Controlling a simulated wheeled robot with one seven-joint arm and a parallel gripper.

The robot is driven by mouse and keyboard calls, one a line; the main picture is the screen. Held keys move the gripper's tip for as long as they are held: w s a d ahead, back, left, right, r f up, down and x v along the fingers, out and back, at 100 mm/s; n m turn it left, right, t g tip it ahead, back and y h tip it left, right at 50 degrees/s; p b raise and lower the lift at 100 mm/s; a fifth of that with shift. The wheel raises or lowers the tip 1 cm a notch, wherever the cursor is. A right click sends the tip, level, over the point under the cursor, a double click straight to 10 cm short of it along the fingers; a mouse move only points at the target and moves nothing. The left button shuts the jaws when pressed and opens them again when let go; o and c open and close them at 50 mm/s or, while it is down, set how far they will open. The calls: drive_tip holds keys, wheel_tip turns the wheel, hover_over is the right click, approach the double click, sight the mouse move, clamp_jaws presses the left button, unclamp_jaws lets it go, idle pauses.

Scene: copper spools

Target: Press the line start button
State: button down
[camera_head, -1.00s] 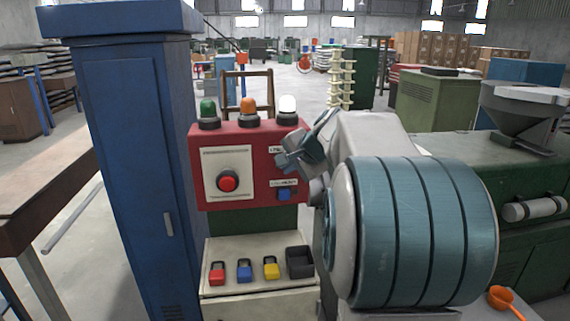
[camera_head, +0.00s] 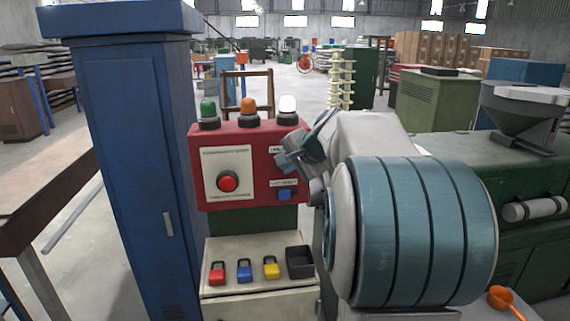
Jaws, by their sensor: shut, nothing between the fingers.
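A red control box (camera_head: 265,185) stands on a green and cream stand. A large red button (camera_head: 228,181) sits on its pale left plate. A blue button (camera_head: 284,194) sits low on its right side, under a small label. Another small label (camera_head: 281,149) is higher on the right, partly covered; its text is too small to read surely. My gripper (camera_head: 284,163) is shut and empty, in front of the box's upper right. Whatever lies behind the fingers is hidden, and no start button shows clearly. I cannot tell whether the fingertips touch the box.
Green, orange and white lamps (camera_head: 248,110) stand on the box. Red, blue and yellow padlocks (camera_head: 244,271) and a dark tray (camera_head: 299,262) lie on the shelf below. A blue cabinet (camera_head: 130,170) stands close on the left. A green machine (camera_head: 525,180) and an orange scoop (camera_head: 500,297) are right.

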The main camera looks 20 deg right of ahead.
drive_tip(key=shift+w, duration=0.15)
drive_tip(key=shift+w+d, duration=0.15)
drive_tip(key=shift+w, duration=0.15)
drive_tip(key=shift+w+d, duration=0.1)
drive_tip(key=shift+w, duration=0.3)
idle(0.7)
drive_tip(key=shift+s, duration=0.1)
drive_tip(key=shift+s+a+b, duration=0.25)
drive_tip(key=shift+s+b, duration=0.05)
drive_tip(key=shift+s, duration=0.45)
drive_tip(key=s+b, duration=0.1)
drive_tip(key=s, duration=0.1)
drive_tip(key=s+a, duration=0.1)
drive_tip(key=s, duration=0.1)
drive_tip(key=shift+s+a+b, duration=0.2)
drive_tip(key=shift+s+b, duration=0.15)
drive_tip(key=shift+b, duration=0.05)
